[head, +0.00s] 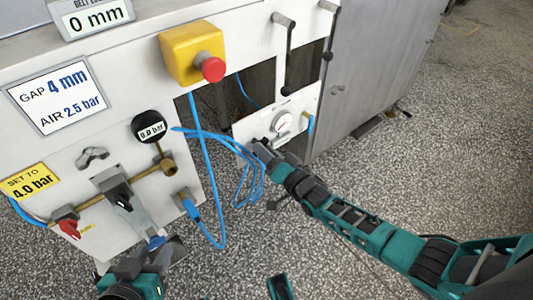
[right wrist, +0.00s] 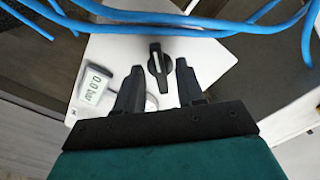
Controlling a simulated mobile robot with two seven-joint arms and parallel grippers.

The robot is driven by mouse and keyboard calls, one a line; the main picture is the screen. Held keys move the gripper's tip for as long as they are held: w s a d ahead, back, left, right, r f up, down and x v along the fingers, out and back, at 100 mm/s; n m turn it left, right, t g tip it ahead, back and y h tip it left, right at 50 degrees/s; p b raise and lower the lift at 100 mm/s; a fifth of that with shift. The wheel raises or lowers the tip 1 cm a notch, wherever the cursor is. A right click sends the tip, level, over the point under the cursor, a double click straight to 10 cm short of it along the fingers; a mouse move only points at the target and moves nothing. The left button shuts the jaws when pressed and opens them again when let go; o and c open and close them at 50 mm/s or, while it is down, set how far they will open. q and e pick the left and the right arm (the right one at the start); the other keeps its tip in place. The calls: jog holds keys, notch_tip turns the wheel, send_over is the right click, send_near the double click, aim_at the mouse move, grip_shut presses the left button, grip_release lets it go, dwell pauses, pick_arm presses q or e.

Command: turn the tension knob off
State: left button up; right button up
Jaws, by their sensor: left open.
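In the right wrist view, a black bar-shaped knob (right wrist: 159,64) with a white line on its face stands on a white panel (right wrist: 120,48). No label on it is readable, so I cannot tell for sure that it is the tension knob. My right gripper (right wrist: 158,92) is open, its two fingers apart, with the knob just beyond and between the tips.
Blue hoses (head: 205,170) loop close beside my right gripper and cross the top of its wrist view. A yellow box with a red button (head: 212,69) and a red-handled valve (head: 69,227) are on the machine. The floor at right is clear.

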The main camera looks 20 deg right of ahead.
grip_shut()
dwell(0.3)
dwell(0.4)
